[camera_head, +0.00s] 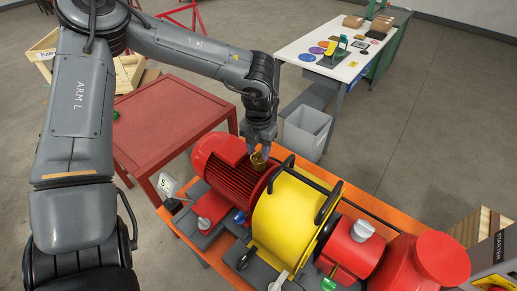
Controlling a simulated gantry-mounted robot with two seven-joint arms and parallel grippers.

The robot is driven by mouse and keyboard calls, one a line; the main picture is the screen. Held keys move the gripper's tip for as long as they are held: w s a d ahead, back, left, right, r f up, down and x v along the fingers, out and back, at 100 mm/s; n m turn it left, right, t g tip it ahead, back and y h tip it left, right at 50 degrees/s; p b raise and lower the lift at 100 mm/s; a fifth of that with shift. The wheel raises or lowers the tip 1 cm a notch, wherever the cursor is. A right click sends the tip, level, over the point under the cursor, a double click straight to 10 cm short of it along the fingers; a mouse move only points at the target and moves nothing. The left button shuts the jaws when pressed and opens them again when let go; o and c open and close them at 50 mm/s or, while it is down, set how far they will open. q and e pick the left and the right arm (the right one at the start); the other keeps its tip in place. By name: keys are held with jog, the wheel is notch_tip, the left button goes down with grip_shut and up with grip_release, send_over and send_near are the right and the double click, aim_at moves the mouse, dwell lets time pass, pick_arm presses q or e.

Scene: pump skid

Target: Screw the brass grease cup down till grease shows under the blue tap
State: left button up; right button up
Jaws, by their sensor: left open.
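My left gripper (260,148) points down over the back of the pump skid, its jaws open. The brass grease cup (258,161) shows right at its fingertips, beside the red ribbed motor (228,174). I cannot tell whether the fingers touch the cup. A small blue part (240,217), which looks like the blue tap, sits low in front of the motor. It is too small to tell whether grease shows under it. My right gripper is out of view.
A yellow guard (283,222) with black handles stands right of the cup. Red pump parts (351,247) and a green-handled tap (329,283) lie farther right. A red table (165,118), a grey bin (306,132) and a white bench (318,72) stand behind.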

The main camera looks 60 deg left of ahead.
aim_at(259, 152)
pick_arm(q)
jog(key=shift+r, duration=0.15)
notch_tip(259, 152, up, 10)
jog(key=shift+r+b, duration=0.25)
jog(key=shift+b, duration=0.15)
dwell(0.5)
